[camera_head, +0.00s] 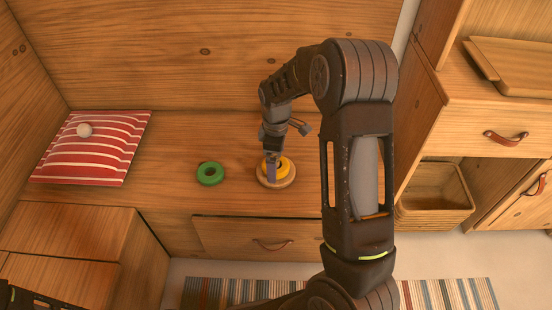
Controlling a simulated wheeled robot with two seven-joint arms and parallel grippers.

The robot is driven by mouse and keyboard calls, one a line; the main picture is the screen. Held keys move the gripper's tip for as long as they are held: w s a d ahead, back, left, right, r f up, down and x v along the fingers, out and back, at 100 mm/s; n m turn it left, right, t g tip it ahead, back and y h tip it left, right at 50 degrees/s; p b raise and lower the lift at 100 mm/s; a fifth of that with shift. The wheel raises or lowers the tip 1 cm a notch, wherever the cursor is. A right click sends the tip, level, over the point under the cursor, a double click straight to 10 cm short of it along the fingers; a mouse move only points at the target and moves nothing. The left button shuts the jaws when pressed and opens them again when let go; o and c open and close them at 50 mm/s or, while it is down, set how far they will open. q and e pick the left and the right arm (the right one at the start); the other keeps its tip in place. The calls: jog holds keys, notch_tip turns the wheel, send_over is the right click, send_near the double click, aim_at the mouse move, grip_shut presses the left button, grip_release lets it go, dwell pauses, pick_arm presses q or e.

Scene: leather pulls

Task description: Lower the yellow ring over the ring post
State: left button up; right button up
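The yellow ring (285,168) is at the round wooden base of the ring post (277,184), on the wooden surface near the middle. The upright of the post is hidden by my gripper and the ring. I cannot tell whether the ring lies flat on the base or is just above it. My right gripper (271,176) points down at the left side of the yellow ring, with a finger overlapping it. Whether its fingers are shut on the ring is too small and covered to tell. My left gripper is out of view; only part of that arm shows at the bottom left.
A green ring (202,178) lies left of the post. A red striped cushion (62,160) with a pale ball (84,130) is farther left. A drawer (225,240) with a leather pull is below the surface. A basket (436,213) sits in a right-hand cubby.

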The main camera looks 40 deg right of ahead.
notch_tip(320, 180, up, 8)
jog(key=shift+f+p, duration=0.1)
jog(key=shift+p, duration=0.9)
dwell(1.2)
